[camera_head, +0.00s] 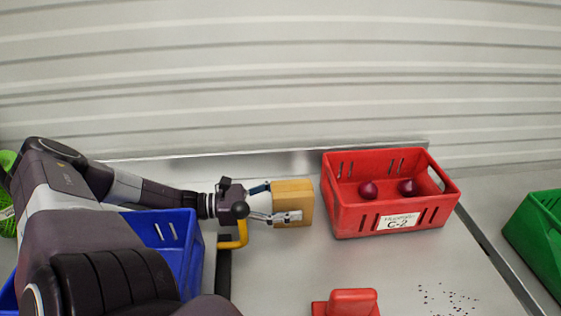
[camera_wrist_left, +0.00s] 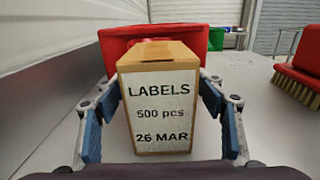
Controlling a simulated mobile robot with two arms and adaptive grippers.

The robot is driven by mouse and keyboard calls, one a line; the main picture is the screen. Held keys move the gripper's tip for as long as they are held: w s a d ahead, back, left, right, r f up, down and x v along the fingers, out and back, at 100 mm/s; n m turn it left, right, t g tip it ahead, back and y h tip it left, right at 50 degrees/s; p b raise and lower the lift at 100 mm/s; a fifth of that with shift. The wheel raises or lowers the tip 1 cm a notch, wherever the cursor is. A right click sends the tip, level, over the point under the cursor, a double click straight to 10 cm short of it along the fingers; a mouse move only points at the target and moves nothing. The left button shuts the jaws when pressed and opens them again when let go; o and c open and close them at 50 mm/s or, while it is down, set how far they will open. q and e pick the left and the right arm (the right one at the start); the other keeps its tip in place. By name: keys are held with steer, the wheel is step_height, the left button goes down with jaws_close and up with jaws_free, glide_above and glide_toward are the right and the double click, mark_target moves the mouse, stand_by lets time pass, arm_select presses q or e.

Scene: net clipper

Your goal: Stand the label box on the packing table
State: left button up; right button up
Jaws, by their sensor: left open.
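The label box (camera_head: 296,196) is a tan cardboard box standing upright on the packing table (camera_head: 280,265), left of the red crate. In the left wrist view the label box (camera_wrist_left: 160,105) faces me with its white label reading "LABELS 500 pcs 26 MAR". My left gripper (camera_head: 275,201) is open, reaching in from the left, with its fingers on either side of the box. In the left wrist view the blue finger pads flank the box; whether they touch it I cannot tell. My right gripper is not in view.
A red crate (camera_head: 345,214) labelled C-2 holds two dark red onions. A blue crate (camera_head: 190,255) stands at left, beside a yellow-handled tool (camera_head: 241,236). A red brush (camera_head: 350,301) and dark specks lie in front. A green crate (camera_head: 540,240) is at far right.

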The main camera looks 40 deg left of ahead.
arm_select(q)
steer(key=shift+s+a, duration=0.25)
steer(key=shift+s, duration=0.05)
steer(key=p+v, duration=0.3)
steer(key=v, duration=0.8)
steer(key=shift+s+a+r, duration=0.1)
steer(key=shift+s, duration=0.05)
